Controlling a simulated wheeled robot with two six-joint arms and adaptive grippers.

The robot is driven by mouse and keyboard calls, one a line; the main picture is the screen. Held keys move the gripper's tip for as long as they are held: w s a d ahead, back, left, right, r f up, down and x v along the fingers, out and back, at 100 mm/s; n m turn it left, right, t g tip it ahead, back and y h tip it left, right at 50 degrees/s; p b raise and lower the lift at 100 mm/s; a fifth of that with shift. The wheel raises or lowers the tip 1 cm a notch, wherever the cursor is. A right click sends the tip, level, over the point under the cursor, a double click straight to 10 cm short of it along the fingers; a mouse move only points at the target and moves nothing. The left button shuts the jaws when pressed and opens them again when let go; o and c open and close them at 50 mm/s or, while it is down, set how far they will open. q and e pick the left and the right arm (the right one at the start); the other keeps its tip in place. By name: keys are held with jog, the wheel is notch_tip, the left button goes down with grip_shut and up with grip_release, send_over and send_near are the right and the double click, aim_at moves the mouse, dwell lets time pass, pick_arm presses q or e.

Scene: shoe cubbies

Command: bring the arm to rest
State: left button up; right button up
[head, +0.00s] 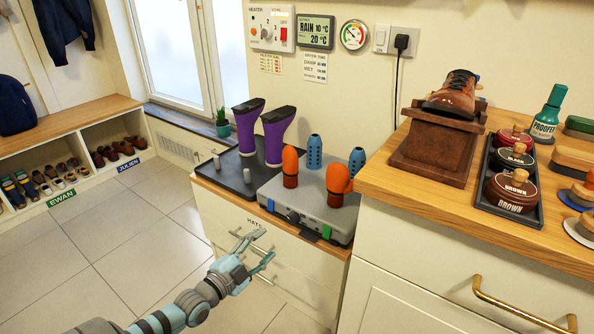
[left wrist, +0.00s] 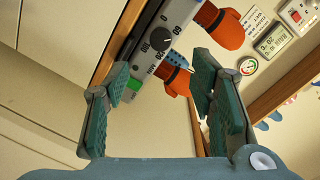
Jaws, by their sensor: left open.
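My left gripper (head: 256,250) is open and empty in front of the cabinet drawers, below the top edge of the low cabinet. In the left wrist view its two fingers (left wrist: 158,105) stand wide apart with nothing between them. Beyond them is the grey boot dryer (head: 312,208), with its dial and green button; the dryer also shows in the left wrist view (left wrist: 143,68). I cannot tell whether the gripper touches the drawer handle (head: 262,236) behind it. My right gripper is not in view.
Purple boots (head: 275,136) stand upright on a black tray (head: 235,183) beside the dryer. Orange and blue inserts rise from the dryer. At right, a wooden counter (head: 380,184) holds a brown shoe (head: 455,92) on a stand and polish tins (head: 513,190). The tiled floor (head: 130,250) at left is clear.

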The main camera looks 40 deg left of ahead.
pick_arm(q)
jog(key=s+d+f+n+g, duration=0.2)
jog(key=s+f+n+g, duration=0.15)
jog(key=f, duration=0.45)
jog(key=s+d+f+n+g, duration=0.25)
jog(key=s+f+g, duration=0.2)
jog(key=f, duration=0.35)
jog(key=s+d+f+n+g, duration=0.55)
jog(key=s+d+f, duration=0.25)
jog(key=s+d, duration=0.45)
jog(key=s+a+r+g+p, duration=0.1)
jog(key=s+r+p, duration=0.5)
jog(key=p, duration=0.8)
jog(key=s+a+r+g+p, duration=0.1)
jog(key=s+r+p, duration=0.6)
jog(key=s+p, duration=0.4)
jog(key=m+p, duration=0.1)
jog(key=p, duration=0.3)
jog(key=shift+s, duration=0.35)
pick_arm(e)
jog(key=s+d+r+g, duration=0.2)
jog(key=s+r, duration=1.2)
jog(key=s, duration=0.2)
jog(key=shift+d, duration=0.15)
